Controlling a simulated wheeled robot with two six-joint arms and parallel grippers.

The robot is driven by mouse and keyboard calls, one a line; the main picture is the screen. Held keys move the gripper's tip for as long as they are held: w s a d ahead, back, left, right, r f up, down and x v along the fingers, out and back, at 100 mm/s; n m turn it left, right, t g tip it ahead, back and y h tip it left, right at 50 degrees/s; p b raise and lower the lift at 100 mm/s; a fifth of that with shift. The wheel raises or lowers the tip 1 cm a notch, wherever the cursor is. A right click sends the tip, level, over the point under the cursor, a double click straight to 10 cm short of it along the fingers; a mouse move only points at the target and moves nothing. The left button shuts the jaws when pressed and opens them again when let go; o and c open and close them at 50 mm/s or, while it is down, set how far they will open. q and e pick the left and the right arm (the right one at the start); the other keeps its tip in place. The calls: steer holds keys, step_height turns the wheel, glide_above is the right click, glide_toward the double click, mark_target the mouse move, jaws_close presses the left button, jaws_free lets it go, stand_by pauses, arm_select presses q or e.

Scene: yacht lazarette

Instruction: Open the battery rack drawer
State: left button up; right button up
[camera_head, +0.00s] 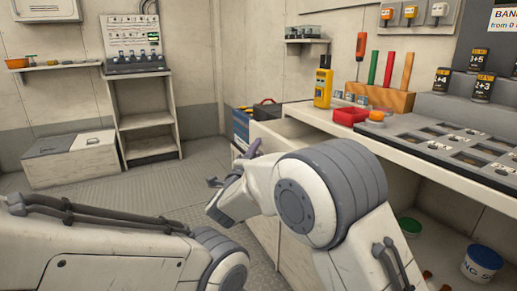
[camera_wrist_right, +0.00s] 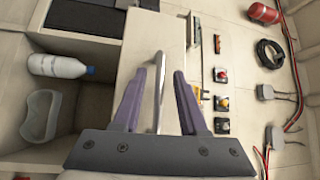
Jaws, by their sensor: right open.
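My right gripper (camera_head: 233,165) is open in front of the pale cabinet on the right, in the head view. In the right wrist view, the purple fingers of this gripper (camera_wrist_right: 160,85) stand apart on either side of a thin metal bar handle (camera_wrist_right: 158,92). No contact between fingers and bar is clear. The handle seems to belong to the pale drawer front (camera_wrist_right: 185,55) behind it. My right arm hides most of that front in the head view. My left arm crosses the lower left of the head view, and its gripper is out of frame.
The workbench (camera_head: 440,160) carries a yellow meter (camera_head: 323,86), a red tray (camera_head: 350,116) and a wooden tool block (camera_head: 380,96). A white bottle (camera_wrist_right: 58,66) lies beside a pale container (camera_wrist_right: 40,115) in the wrist view. Floor (camera_head: 150,190) before the shelves is clear.

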steer(key=shift+d, duration=0.2)
steer(key=shift+w, duration=0.1)
jaws_close()
stand_by(1.1)
